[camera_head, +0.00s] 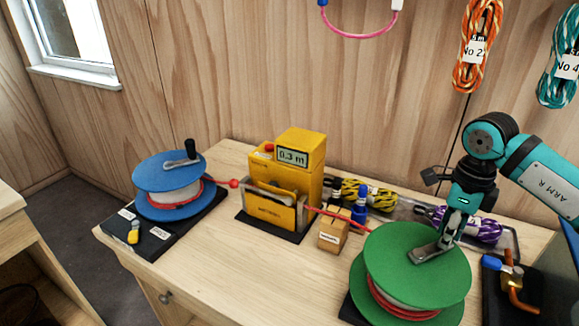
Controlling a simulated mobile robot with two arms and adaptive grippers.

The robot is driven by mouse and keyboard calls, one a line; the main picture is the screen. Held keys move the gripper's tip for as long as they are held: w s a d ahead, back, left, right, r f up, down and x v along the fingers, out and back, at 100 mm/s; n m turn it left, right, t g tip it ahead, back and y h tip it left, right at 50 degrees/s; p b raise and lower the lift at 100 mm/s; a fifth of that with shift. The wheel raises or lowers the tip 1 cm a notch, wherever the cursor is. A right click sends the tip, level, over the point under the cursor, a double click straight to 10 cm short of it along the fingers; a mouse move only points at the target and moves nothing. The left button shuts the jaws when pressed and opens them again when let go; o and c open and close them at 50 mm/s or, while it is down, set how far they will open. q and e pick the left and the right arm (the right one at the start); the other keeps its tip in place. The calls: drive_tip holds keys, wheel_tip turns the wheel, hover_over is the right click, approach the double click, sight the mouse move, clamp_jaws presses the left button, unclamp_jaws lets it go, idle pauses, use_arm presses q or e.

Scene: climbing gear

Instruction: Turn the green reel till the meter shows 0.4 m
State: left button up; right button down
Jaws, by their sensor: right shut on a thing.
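The green reel (393,268) lies flat at the front right of the table, with red cord wound around its core. A grey metal crank arm (432,252) is on its top. My right gripper (452,222) comes down from the upper right and is shut on the reel's crank handle, which is mostly hidden by the fingers. The yellow meter (283,178) stands mid-table; its display (292,156) reads 0.3 m. A red cord (336,215) runs from the meter to the green reel. My left gripper is not in view.
A blue reel (168,174) with a black-knobbed crank stands at the left. A small wooden block (333,234) and blue bottle (359,204) stand between meter and green reel. Rope bundles (368,194) lie behind. A copper-coloured fitting (514,282) sits right of the green reel.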

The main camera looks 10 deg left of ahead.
idle(0.9)
drive_tip(key=shift+s+d+f, duration=0.15)
drive_tip(key=shift+s+d, duration=0.1)
drive_tip(key=shift+s, duration=0.25)
drive_tip(key=shift+s+d+b, duration=0.3)
drive_tip(key=shift+s+b, duration=0.05)
drive_tip(key=shift+s, duration=0.65)
idle(0.4)
drive_tip(key=shift+s, duration=0.55)
drive_tip(key=shift+s+a+b, duration=0.1)
drive_tip(key=shift+s+b, duration=0.3)
drive_tip(key=shift+s, duration=0.4)
idle(0.3)
drive_tip(key=shift+s, duration=0.1)
